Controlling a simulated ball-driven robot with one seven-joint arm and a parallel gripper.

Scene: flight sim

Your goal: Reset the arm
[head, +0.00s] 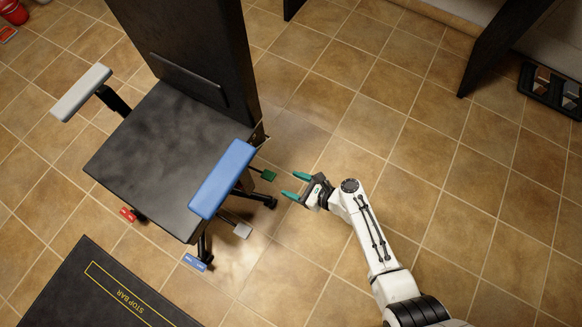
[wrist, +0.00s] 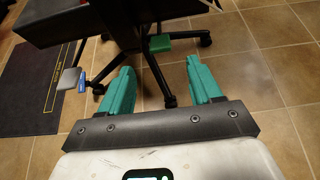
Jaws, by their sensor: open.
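My white arm (head: 372,238) reaches in from the lower right in the head view. My gripper (head: 291,186) has green fingers, is open and holds nothing. It is over the tiled floor, just right of the black chair (head: 160,150). In the wrist view, the two fingers of the gripper (wrist: 160,82) are spread apart, and the chair's wheeled base (wrist: 150,50) shows beyond them. A green lever or pedal (head: 268,175) on the chair's near side is a little left of the fingertips, apart from them; it also shows in the wrist view (wrist: 175,40).
The chair has a blue armrest (head: 222,180) and a pale armrest (head: 82,92). Grey (head: 242,230), blue (head: 195,262) and red (head: 127,214) tabs sit low around it. A black mat (head: 100,295) lies lower left. A dark tray (head: 550,90) is upper right. Floor right of the gripper is clear.

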